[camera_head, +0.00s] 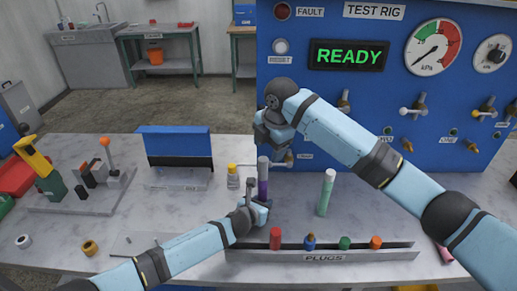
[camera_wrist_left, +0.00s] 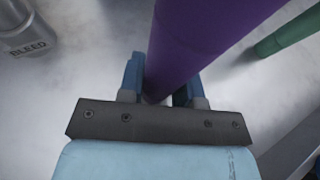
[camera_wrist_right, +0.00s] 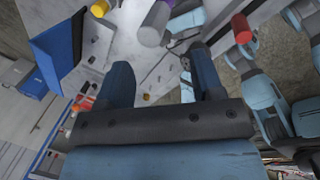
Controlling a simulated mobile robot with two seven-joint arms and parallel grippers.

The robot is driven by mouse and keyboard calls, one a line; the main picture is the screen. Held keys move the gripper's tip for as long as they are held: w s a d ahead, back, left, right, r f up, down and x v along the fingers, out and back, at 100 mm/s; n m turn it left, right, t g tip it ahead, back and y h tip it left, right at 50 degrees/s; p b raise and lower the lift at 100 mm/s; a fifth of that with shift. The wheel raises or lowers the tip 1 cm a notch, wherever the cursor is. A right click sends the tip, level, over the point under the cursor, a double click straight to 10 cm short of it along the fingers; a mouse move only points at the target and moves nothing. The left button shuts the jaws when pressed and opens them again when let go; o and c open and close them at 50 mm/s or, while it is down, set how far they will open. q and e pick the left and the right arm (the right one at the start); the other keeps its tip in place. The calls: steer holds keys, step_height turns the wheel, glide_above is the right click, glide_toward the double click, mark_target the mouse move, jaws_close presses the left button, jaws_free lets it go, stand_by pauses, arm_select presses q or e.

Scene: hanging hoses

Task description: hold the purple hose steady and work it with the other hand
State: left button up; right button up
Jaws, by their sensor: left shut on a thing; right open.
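The purple hose (camera_head: 263,187) hangs upright in the middle of the head view, with a grey end piece (camera_head: 263,164) on its upper part. My left gripper (camera_head: 262,208) is shut on the lower part of the hose. In the left wrist view the purple hose (camera_wrist_left: 205,35) runs down between the two blue fingers (camera_wrist_left: 160,92). My right gripper (camera_head: 272,138) is above the hose, close to the grey end. In the right wrist view its fingers (camera_wrist_right: 163,85) are apart and empty, and the grey end (camera_wrist_right: 155,22) lies beyond them.
A green hose (camera_head: 326,192) stands right of the purple one. A tray marked PLUGS (camera_head: 325,257) holds several coloured plugs in front. The blue test rig (camera_head: 300,95) reads READY behind. A blue-backed stand (camera_head: 175,143) is further left.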

mark_target(262, 160)
step_height(262, 160, up, 2)
steer(key=s+a+r+n+t+h, duration=0.1)
steer(key=s+a+n+t+h, duration=0.15)
steer(key=n, duration=0.35)
steer(key=shift+h, duration=0.25)
steer(key=x, duration=1.2)
steer(key=shift+w+a+f, duration=0.1)
steer(key=shift+w+a, duration=0.1)
steer(key=shift+w, duration=0.05)
steer(key=shift+c, duration=0.2)
steer(key=c, duration=1)
